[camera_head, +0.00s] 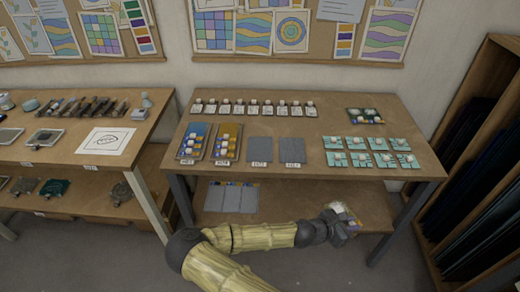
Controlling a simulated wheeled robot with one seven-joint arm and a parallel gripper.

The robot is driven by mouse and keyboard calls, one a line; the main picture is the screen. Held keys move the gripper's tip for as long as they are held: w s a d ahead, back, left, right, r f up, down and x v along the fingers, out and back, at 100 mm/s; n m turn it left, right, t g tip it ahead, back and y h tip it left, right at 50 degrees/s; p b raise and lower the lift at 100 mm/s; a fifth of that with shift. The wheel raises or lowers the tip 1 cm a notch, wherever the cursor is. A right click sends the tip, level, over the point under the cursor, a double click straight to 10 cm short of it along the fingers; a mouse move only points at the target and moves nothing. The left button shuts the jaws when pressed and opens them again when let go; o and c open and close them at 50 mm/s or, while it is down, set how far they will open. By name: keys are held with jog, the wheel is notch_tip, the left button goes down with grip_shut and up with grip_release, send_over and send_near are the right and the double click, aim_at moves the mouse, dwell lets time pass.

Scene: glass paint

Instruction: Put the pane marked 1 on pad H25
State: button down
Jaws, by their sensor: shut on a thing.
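My gripper (343,222) is at the front of the middle table, low over the lower shelf's right part. It is shut on a small pale thing with some yellow and dark colour (344,211), probably a pane; its mark cannot be read. Two bare grey pads, a left one (260,149) and a right one (290,149), lie side by side on the tabletop, each with a small white label in front. The labels are too small to read surely, so I cannot tell which is H25. My gripper is to the right of both pads and nearer the camera.
A blue board (204,129) and an orange board (236,131) holding small panes lie left of the pads. Several pale green panes (370,152) with white knobs lie to the right. A row of small jars (254,107) stands behind. A dark rack (485,180) stands at right.

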aim_at(338, 209)
jog(key=w+f+n+t+y, duration=0.1)
jog(key=n+t, duration=0.1)
jog(key=w+a+f+n+t+y, duration=0.1)
jog(key=w+f+n+t+y, duration=0.1)
jog(key=shift+w+f, duration=0.15)
jog(key=shift+f, duration=0.1)
jog(key=shift+w+a+f+n+t+y, duration=0.15)
jog(key=shift+w+n+t+y, duration=0.55)
jog(key=shift+n+y, duration=0.35)
jog(key=n+y, duration=0.1)
jog(key=w+t+y, duration=0.1)
jog(key=n+y, duration=0.1)
jog(key=shift+w+a+r+n, duration=0.25)
jog(key=shift+w+r+n, duration=0.05)
jog(key=shift+r+n, duration=0.1)
jog(key=shift+w+a+r+n+t+y, duration=0.1)
jog(key=shift+w+r+n+t+y, duration=0.1)
jog(key=shift+r+n+y, duration=0.3)
jog(key=shift+w+a+r+n+t+y, duration=0.1)
jog(key=shift+w+r+n+t+y, duration=0.15)
jog(key=shift+n+y, duration=0.35)
jog(key=shift+a+r+n+y, duration=0.3)
jog(key=shift+r+n+y, duration=0.4)
jog(key=shift+y, duration=0.25)
